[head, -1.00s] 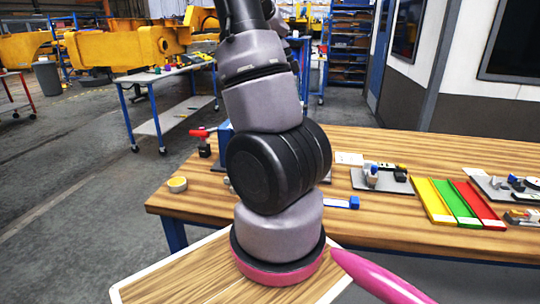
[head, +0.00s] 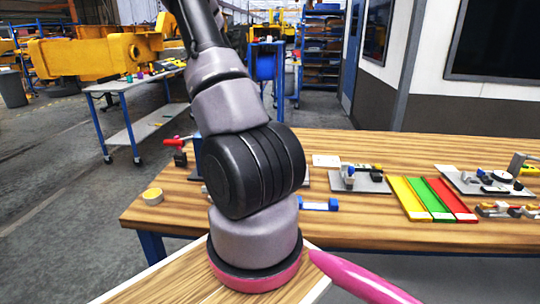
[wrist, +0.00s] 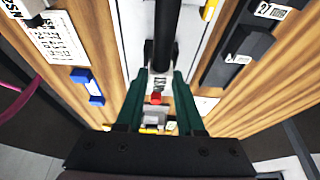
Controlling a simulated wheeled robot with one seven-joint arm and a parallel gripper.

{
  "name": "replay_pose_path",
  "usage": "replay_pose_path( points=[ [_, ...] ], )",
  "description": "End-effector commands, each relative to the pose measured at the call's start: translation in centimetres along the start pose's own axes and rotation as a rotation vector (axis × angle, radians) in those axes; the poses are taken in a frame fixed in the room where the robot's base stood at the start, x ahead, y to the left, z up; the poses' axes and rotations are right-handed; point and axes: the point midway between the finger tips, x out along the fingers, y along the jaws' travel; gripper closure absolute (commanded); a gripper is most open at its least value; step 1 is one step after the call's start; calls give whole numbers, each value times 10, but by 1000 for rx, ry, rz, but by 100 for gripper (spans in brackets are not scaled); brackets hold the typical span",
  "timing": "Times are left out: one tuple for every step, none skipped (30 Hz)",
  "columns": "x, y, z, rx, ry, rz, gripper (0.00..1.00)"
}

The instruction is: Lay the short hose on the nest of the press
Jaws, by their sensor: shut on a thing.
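In the wrist view the green fingers of my gripper (wrist: 159,88) are closed in on a dark tube, which looks like the short hose (wrist: 165,35). It runs away from the fingertips over a pale plate (wrist: 133,30). A white lettered piece and a small red piece show between the fingers; whether they belong to the hose I cannot tell. In the head view my arm hides the gripper and the hose. A red-handled device (head: 180,142) stands at the table's left end, partly behind my arm. I cannot tell which thing is the press or its nest.
Black blocks (wrist: 238,60) lie right of the fingers. Bare wood lies along the front.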

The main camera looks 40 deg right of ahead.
Motion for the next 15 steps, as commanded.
replay_pose_path(
  points=[
    [6,0,1,0,1,2,100],
    [9,0,2,1,1,2,100],
    [11,0,4,2,0,1,100],
    [11,0,4,2,-1,0,100],
    [12,0,4,2,-1,0,100],
    [12,0,4,2,-1,-1,100],
    [12,0,4,2,-1,-1,100],
    [11,0,4,1,-1,-1,100],
    [11,0,4,1,-1,-1,100],
    [11,0,4,1,-1,-1,100],
    [11,0,4,1,-1,-1,100],
    [12,0,5,1,-1,0,100],
    [13,0,5,1,-1,0,100],
    [14,0,5,1,0,0,100],
    [15,0,6,1,0,0,100]
  ],
)
